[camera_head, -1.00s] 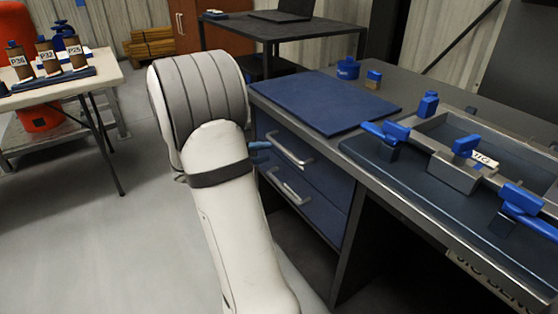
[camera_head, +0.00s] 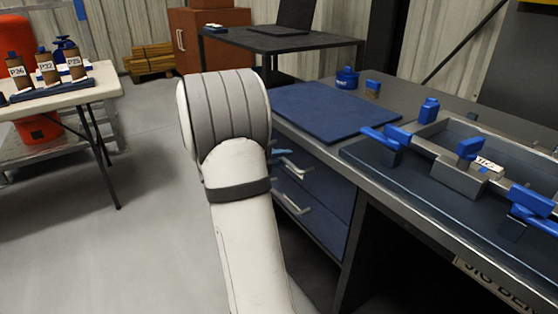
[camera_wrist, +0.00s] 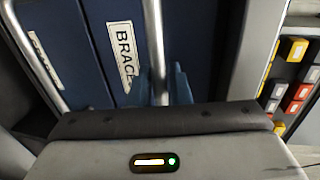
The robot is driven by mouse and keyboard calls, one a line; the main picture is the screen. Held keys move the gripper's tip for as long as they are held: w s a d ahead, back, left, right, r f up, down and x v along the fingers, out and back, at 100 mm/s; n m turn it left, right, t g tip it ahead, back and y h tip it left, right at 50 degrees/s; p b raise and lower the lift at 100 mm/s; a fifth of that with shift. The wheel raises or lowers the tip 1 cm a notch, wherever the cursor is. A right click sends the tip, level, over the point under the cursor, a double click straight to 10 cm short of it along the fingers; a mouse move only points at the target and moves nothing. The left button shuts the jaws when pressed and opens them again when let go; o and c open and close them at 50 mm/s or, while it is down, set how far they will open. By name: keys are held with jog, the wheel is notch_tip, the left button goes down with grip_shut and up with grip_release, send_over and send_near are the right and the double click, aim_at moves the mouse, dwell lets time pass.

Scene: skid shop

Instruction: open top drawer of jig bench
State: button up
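The jig bench (camera_head: 375,190) stands at the right in the head view. Two blue drawers are under its left end, both shut as far as I can see. The top drawer (camera_head: 325,185) has a silver bar handle (camera_head: 299,171), and the lower drawer has another (camera_head: 292,205). In the wrist view, the top drawer's handle (camera_wrist: 153,35) runs down between my gripper's blue fingers (camera_wrist: 163,88), beside a "BRACE" label. Whether the fingers press on the bar is unclear. In the head view my arm hides most of the gripper; only blue fingertips show near the drawer front.
On the bench lie a blue mat (camera_head: 325,112) and a fixture with blue clamps (camera_head: 470,147). A white table (camera_head: 75,95) with labelled parts is at the left. A dark table (camera_head: 285,42) with a laptop stands behind. The floor (camera_head: 150,250) left of my arm is clear.

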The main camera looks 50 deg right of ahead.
grip_shut()
